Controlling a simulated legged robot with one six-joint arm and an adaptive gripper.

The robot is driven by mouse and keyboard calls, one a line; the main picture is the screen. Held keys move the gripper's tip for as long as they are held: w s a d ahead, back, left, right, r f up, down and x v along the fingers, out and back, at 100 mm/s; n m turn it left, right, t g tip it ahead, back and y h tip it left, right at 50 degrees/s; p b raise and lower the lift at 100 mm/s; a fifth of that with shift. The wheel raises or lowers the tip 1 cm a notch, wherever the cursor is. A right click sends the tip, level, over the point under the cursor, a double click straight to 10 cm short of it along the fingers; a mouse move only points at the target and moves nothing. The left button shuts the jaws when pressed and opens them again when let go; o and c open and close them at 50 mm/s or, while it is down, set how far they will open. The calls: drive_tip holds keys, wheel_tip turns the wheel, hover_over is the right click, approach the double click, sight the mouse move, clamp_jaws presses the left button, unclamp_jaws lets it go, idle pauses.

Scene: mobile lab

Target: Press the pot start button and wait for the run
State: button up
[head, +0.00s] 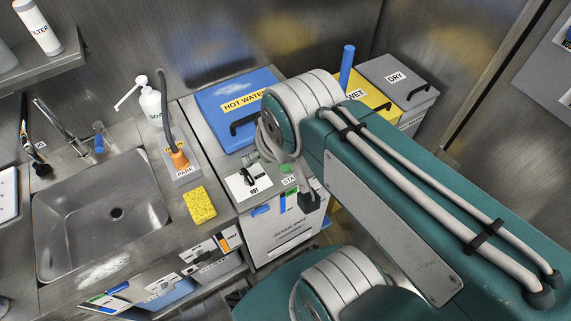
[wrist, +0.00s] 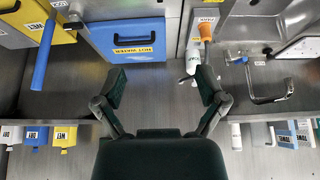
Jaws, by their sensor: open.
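The blue-lidded hot water pot (head: 222,106) stands right of the sink in the head view. On the counter in front of it are a black lever on a plate marked HOT (head: 249,181) and a small green button (head: 287,168) with a partly covered label reading STA. My arm passes close to the button and hides part of that area. In the wrist view my gripper (wrist: 162,76) is open and empty, its two fingers wide apart. The blue lid (wrist: 130,38) shows beyond the fingers there. I cannot make out the button in the wrist view.
Left of the pot are a sink (head: 58,232), a yellow sponge (head: 200,205), a soap bottle (head: 151,103) and an orange-handled tool (head: 179,158) in its park holder. A yellow WET bin (head: 375,101), a blue cylinder (head: 347,62) and a grey DRY bin (head: 398,75) stand right.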

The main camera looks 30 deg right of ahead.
clamp_jaws()
idle(1.1)
